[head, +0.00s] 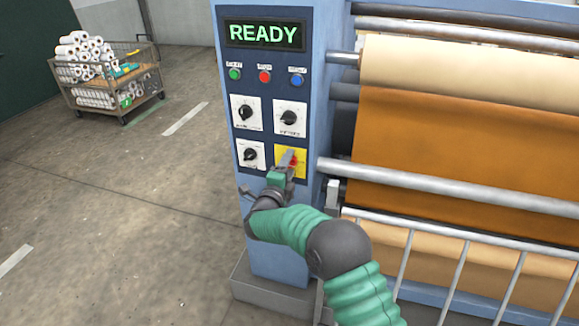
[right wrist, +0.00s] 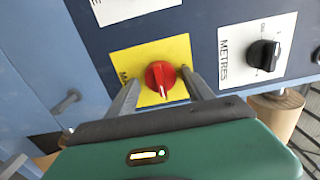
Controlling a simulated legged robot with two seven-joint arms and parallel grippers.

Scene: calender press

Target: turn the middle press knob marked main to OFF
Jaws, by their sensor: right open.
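My left gripper is not in view.
White plates with black knobs surround it, including the lower left dial (head: 250,155) and the upper right dial (head: 290,116). A READY display (head: 264,35) is above red, green and blue buttons. Rollers with brown sheet (head: 450,140) are at right. A loaded cart (head: 110,85) stands behind left.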

